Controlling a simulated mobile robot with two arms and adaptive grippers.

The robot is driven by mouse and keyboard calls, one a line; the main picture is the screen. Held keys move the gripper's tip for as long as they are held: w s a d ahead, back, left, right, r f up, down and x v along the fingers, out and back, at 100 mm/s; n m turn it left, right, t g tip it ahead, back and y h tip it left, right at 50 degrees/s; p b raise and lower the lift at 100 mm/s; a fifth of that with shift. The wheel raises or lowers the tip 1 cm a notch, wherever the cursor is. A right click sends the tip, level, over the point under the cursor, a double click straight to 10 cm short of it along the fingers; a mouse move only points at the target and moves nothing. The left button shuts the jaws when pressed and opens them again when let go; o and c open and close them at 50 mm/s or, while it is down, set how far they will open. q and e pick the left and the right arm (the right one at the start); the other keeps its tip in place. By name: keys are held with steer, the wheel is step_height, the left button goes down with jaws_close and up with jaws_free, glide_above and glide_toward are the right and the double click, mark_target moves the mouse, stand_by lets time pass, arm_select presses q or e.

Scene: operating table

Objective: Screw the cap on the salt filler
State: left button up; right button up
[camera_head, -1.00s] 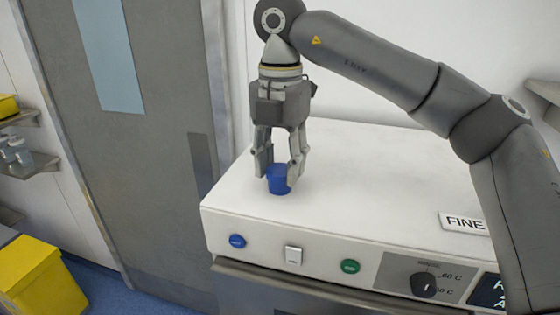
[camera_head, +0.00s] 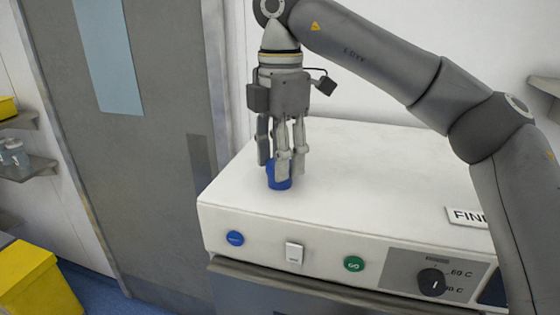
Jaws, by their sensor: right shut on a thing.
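The blue cap (camera_head: 279,184) sits at the top surface of the white machine (camera_head: 350,180), near its left front corner. My right gripper (camera_head: 279,172) points straight down with its fingers around the cap and is shut on it. The fingers cover part of the cap's sides. Whatever lies under the cap, including the salt filler opening, is hidden. My left gripper is not in view.
The machine's front has a blue button (camera_head: 235,238), a white switch (camera_head: 294,253), a green button (camera_head: 354,264) and a black knob (camera_head: 431,282). A grey door (camera_head: 150,130) stands left. A yellow bin (camera_head: 38,282) is at lower left. The machine top right of the cap is clear.

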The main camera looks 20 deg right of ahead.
stand_by(0.3)
steer(key=shift+f+m+b, duration=0.1)
steer(key=shift+m+b, duration=0.55)
steer(key=shift+m, duration=1.15)
steer(key=shift+m+b, duration=0.55)
steer(key=shift+m, duration=0.45)
steer(key=shift+r+m, duration=0.2)
steer(key=shift+m, duration=0.6)
steer(key=o, duration=0.6)
steer(key=shift+o, duration=0.2)
